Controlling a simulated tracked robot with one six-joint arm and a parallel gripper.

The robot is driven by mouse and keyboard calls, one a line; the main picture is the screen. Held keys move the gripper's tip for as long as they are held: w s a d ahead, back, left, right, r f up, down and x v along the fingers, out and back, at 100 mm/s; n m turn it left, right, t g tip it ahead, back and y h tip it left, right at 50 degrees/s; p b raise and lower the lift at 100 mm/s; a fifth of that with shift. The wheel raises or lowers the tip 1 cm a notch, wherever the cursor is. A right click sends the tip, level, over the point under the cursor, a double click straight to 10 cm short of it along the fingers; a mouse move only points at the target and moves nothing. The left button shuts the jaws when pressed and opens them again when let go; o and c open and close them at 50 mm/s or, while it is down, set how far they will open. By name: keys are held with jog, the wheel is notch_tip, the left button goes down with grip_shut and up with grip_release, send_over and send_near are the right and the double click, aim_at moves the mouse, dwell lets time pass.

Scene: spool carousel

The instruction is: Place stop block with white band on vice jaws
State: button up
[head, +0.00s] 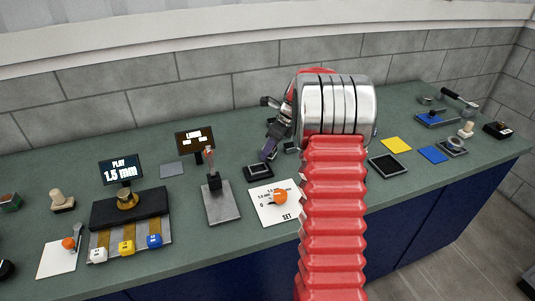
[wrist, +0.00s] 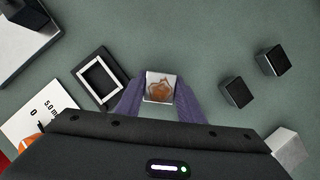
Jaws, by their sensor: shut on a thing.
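My gripper (wrist: 160,92) has purple fingers and is shut on a small block (wrist: 160,86) with a pale rim and a brown patch on top. I cannot make out a white band on its sides. In the head view my gripper (head: 270,147) hangs over the bench, left of my steel wrist, and the block is not clear there. Beside the fingers, apart from the block, is a black fixture with a pale square outline (wrist: 100,79); it also shows in the head view (head: 258,172). I cannot tell which fixture is the vice.
Two dark blocks (wrist: 237,93) (wrist: 270,60) and a pale block (wrist: 289,146) lie to the right in the wrist view. A SET card (head: 276,204) with an orange knob and a grey plate with a post (head: 222,208) stand nearby. A blue-based device (head: 433,120) is far right.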

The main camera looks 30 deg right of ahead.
jog(key=shift+r, duration=0.1)
grip_shut()
notch_tip(320, 180, up, 10)
jog(key=shift+f, duration=0.1)
dwell(0.4)
dwell(0.4)
